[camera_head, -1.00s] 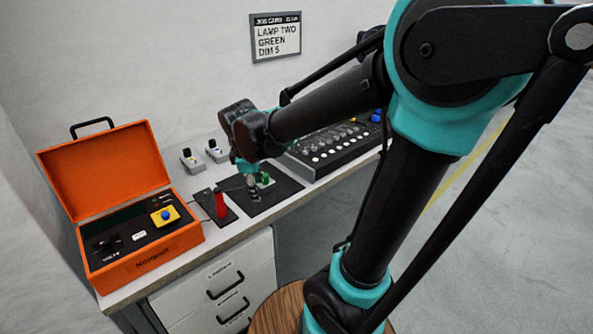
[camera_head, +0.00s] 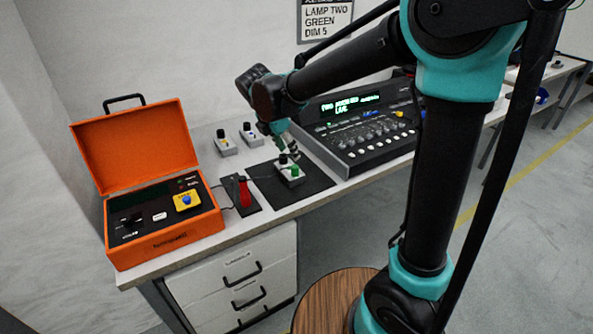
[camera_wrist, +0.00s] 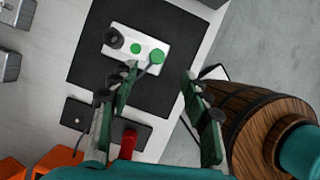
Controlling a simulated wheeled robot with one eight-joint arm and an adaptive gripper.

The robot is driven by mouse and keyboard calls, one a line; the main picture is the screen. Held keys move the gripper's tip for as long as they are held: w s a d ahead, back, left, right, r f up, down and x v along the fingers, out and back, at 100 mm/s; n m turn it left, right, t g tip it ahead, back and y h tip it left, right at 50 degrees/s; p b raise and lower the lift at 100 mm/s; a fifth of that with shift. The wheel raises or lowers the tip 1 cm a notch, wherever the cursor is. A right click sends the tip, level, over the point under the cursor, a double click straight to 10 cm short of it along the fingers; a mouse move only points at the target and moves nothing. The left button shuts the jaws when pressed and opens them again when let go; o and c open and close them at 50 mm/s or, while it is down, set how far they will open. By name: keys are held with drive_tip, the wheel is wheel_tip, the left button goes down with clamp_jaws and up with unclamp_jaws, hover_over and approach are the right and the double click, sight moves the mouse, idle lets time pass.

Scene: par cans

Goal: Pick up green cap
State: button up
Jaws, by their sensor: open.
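A small white box (camera_head: 283,177) sits on the black mat (camera_head: 318,180) on the bench. The round green cap (camera_head: 294,171) is at its right end, and the cap shows clearly in the wrist view (camera_wrist: 157,56). The box (camera_wrist: 122,57) also has a smaller green spot and a black knob (camera_wrist: 114,38). My gripper (camera_head: 293,153) is just above and behind the box. In the wrist view my gripper (camera_wrist: 159,71) is open with nothing between its fingers. The cap lies just beyond the fingertips, closer to the left one.
An open orange case (camera_head: 165,245) stands at the left. A red-handled item (camera_head: 244,192) lies on a dark pad beside the mat. Two small grey boxes (camera_head: 226,144) stand behind. A control console (camera_head: 365,135) is close on the right.

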sight(295, 166)
drive_tip(key=x, duration=0.9)
drive_tip(key=shift+w+a+f, duration=0.15)
drive_tip(key=shift+w+f, duration=0.05)
drive_tip(key=shift+f, duration=0.25)
clamp_jaws()
drive_tip(key=shift+r, duration=0.1)
wheel_tip(295, 166, up, 23)
idle(0.9)
